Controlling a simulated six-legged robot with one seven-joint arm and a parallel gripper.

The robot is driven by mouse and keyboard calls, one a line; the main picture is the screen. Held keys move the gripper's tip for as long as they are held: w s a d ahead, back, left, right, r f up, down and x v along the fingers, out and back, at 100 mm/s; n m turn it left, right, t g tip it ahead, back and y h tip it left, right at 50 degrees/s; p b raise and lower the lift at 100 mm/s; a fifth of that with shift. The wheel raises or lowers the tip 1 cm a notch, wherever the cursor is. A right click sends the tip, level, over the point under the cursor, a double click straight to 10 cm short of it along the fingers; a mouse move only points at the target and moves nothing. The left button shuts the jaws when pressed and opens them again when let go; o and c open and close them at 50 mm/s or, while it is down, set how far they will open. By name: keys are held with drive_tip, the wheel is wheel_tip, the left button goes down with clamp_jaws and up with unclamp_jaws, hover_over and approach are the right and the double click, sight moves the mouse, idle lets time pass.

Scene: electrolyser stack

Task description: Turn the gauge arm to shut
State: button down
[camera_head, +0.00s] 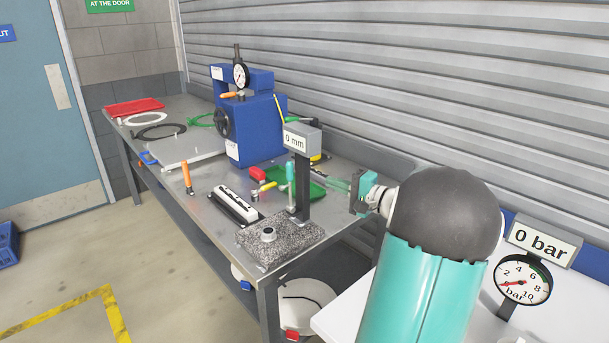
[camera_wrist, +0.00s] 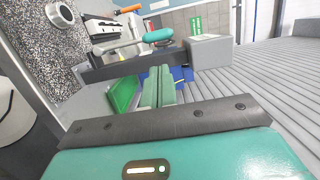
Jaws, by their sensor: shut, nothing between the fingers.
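The gauge stand has a dark post (camera_head: 302,188) on a speckled granite base (camera_head: 284,243), with a grey "0 mm" box (camera_head: 301,138) on top. A teal handle (camera_head: 291,173) stands upright beside the post; I take it for the gauge arm's grip. In the wrist view the teal handle (camera_wrist: 157,35) shows beyond the dark post (camera_wrist: 130,66), with a pale bar (camera_wrist: 118,48) next to it. My gripper (camera_head: 329,181) is right of the post, its fingers pointing left. In the wrist view its fingers (camera_wrist: 159,76) are together and empty. I cannot tell whether they touch the post.
A blue press (camera_head: 256,125) with a dial stands farther back on the steel bench. A green tray (camera_head: 312,190) lies behind the post, and a black-and-white block (camera_head: 234,204) left of it. A ribbed shutter wall (camera_head: 400,80) runs close behind. A "0 bar" gauge (camera_head: 524,280) stands at right.

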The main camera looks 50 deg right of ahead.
drive_tip(key=w, duration=1)
drive_tip(key=shift+a, duration=0.4)
drive_tip(key=shift+w+a, duration=0.1)
drive_tip(key=shift+a, duration=0.1)
drive_tip(key=shift+a+n, duration=0.2)
drive_tip(key=shift+n, duration=0.1)
